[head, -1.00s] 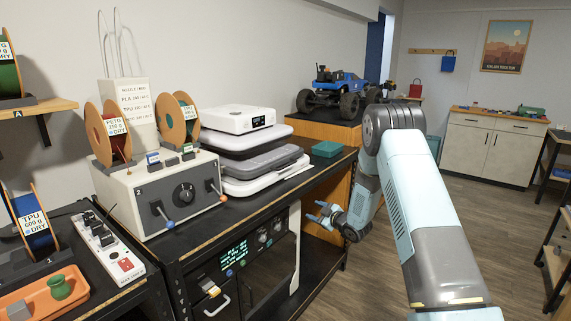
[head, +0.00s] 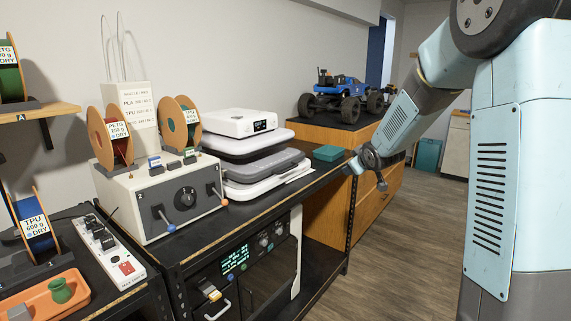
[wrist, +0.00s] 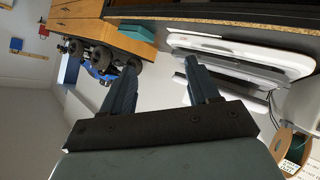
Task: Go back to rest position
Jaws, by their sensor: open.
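My gripper (wrist: 160,92) shows in the wrist view with its two dark fingers spread apart and nothing between them. In the head view my gripper (head: 352,168) is small and partly hidden by its own wrist, near the right end of the black bench, close to a green box (head: 328,153). My arm comes down to it from the upper right, with a large pale blue link filling the right side of the head view. No object is held.
A black bench (head: 260,201) carries a control box (head: 150,205) with spools, and a stack of grey and white machines (head: 260,160). A blue truck (head: 340,86) stands on a wooden cabinet (head: 375,215). An orange tray (head: 40,298) is at lower left. Wooden floor lies open right of the bench.

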